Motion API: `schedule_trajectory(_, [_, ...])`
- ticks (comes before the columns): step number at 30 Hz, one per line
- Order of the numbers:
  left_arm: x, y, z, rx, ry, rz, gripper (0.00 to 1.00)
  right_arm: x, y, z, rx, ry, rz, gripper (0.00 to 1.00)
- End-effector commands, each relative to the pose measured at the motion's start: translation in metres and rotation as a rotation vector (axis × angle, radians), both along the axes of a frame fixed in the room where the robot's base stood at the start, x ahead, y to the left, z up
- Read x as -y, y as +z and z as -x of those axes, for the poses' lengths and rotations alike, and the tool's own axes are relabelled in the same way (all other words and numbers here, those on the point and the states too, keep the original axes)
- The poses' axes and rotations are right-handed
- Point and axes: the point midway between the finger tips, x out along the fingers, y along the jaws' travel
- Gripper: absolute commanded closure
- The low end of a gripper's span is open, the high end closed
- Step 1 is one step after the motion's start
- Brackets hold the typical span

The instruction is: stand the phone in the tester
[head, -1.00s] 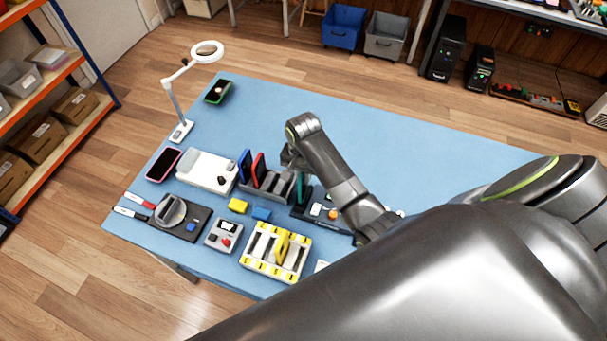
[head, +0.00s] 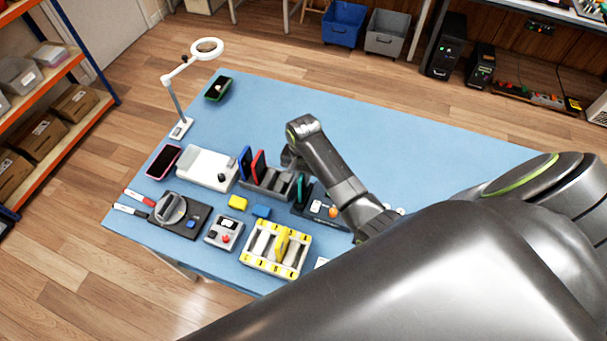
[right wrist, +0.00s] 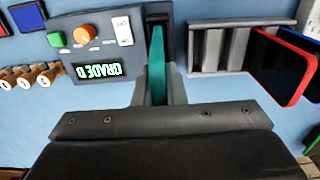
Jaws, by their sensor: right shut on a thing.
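The teal phone (right wrist: 157,62) stands on edge between the fingers of my right gripper (right wrist: 157,92) in the right wrist view. The gripper is shut on it. The tester (right wrist: 82,52) is a dark grey box with an orange knob, a green button and a screen reading "GRADE D". The phone is upright at the tester's slot end; I cannot tell how deep it sits. In the head view the phone (head: 301,190) shows as a teal sliver beside the tester (head: 320,212), below my right gripper (head: 291,160), which is partly hidden by its own arm. My left gripper is not in view.
A grey rack (head: 268,181) holding a red phone and a blue phone stands close to the left. A yellow and white rack (head: 250,262), a grey button box (head: 224,232) and a white station (head: 206,168) are near. The far blue table (head: 400,125) is clear.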

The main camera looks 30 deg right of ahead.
Motion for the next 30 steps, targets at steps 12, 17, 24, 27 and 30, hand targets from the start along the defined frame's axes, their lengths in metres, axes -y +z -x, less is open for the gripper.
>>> schedule_trajectory(12, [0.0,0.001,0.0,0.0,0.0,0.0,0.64,0.0,-0.005,0.0,0.0,0.0,0.0,1.0])
schedule_trajectory(17, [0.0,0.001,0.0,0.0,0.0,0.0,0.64,0.0,-0.005,0.0,0.0,0.0,0.0,1.0])
schedule_trajectory(24, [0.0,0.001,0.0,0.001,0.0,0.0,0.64,0.0,-0.01,0.0,-0.001,0.0,0.0,1.0])
schedule_trajectory(27, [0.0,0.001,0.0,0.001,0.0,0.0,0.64,0.0,-0.013,0.0,-0.001,0.0,0.0,1.0])
schedule_trajectory(30, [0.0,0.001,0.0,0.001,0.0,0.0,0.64,0.0,-0.015,0.0,0.0,0.0,0.0,1.0])
